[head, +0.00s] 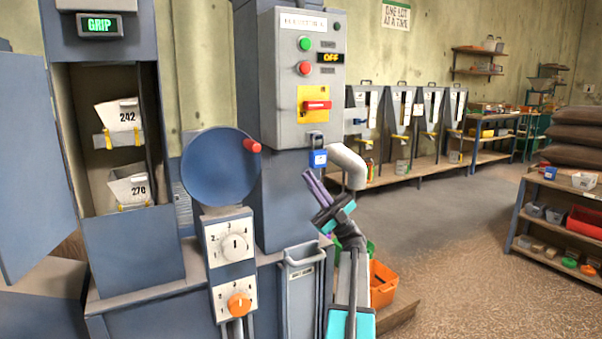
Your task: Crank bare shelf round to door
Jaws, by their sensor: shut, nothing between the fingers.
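The bucket elevator's door opening (78,145) is open, with its blue door (30,140) swung out at left. Inside, a bucket numbered 242 (113,118) is above a bucket numbered 270 (130,190). Both have yellow clips; I cannot tell whether a bare shelf shows. The crank is a blue disc (215,170) with a red knob (253,146) at its upper right edge. My gripper (308,175) is shut and empty, right of the crank, apart from the knob and pointing up-left just below the blue padlock (318,158).
A grey control box (296,120) reads OFF, and a sign (100,25) reads GRIP. A white dial (234,243) and an orange dial (239,304) sit below the crank. A grey bin (300,285) and orange crate (383,284) stand near my arm. Open floor lies right.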

